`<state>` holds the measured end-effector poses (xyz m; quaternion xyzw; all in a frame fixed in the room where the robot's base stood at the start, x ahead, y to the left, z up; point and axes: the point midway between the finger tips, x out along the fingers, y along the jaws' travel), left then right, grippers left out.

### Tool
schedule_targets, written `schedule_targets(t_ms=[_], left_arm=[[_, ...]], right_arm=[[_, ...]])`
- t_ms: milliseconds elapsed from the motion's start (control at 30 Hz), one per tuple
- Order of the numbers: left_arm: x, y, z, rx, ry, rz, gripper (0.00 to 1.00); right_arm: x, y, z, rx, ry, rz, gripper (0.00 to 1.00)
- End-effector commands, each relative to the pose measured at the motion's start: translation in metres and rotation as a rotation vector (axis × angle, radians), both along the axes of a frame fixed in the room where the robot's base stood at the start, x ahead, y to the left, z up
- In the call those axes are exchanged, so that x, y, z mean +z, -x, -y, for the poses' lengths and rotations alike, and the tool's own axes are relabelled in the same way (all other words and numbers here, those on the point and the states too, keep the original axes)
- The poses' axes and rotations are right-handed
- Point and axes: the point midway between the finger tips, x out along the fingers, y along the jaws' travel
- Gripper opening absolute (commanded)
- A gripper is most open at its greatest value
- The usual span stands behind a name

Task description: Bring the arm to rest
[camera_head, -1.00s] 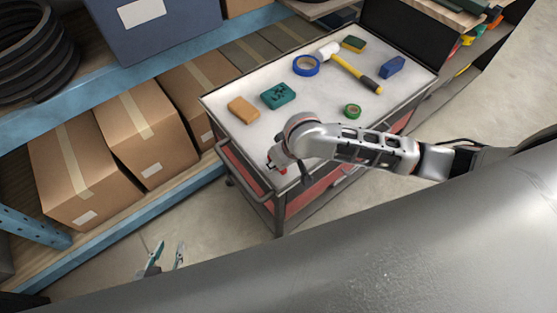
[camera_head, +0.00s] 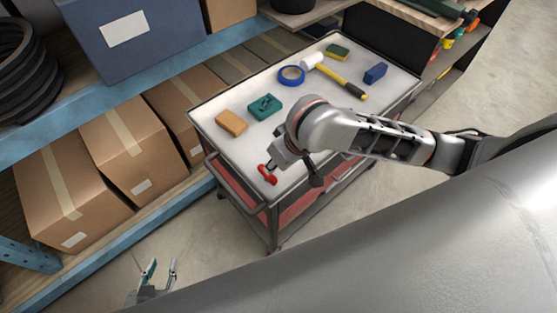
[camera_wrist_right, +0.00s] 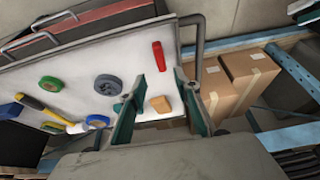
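My right arm reaches in from the right over the cart in the head view, and its wrist hides most of the right gripper there. In the right wrist view the right gripper (camera_wrist_right: 160,112) has its two teal fingers wide apart, with nothing held between them. The cart top with its loose items shows beyond the fingers. My left gripper (camera_head: 161,271) is low at the left in the head view, above the floor, its fingers apart and empty.
The cart (camera_head: 223,150) carries a red item (camera_head: 267,174), an orange block (camera_head: 231,122), a teal block (camera_head: 265,106), blue tape (camera_head: 291,75), a hammer (camera_head: 340,77) and a blue block (camera_head: 375,72). A shelf with cardboard boxes (camera_head: 129,150) stands left.

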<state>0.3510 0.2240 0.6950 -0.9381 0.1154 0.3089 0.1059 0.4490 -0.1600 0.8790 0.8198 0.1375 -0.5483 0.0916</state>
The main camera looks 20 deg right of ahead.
Motion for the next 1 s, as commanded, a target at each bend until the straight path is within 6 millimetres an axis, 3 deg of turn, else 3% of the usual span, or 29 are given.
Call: schedule_targets(t_ms=[667,900,1000], left_arm=[[0.001,0.000,0.000,0.000,0.000,0.001,0.32],[0.001,-0.001,0.001,0.000,0.001,0.002,0.32],[0.001,-0.001,0.001,0.000,0.001,0.002,0.32]], right_arm=[[0.002,0.002,-0.004,0.014,-0.008,0.010,0.32],[0.007,0.005,-0.030,0.119,-0.057,0.143,0.32],[0.011,0.004,-0.026,0.143,-0.044,0.223,0.32]])
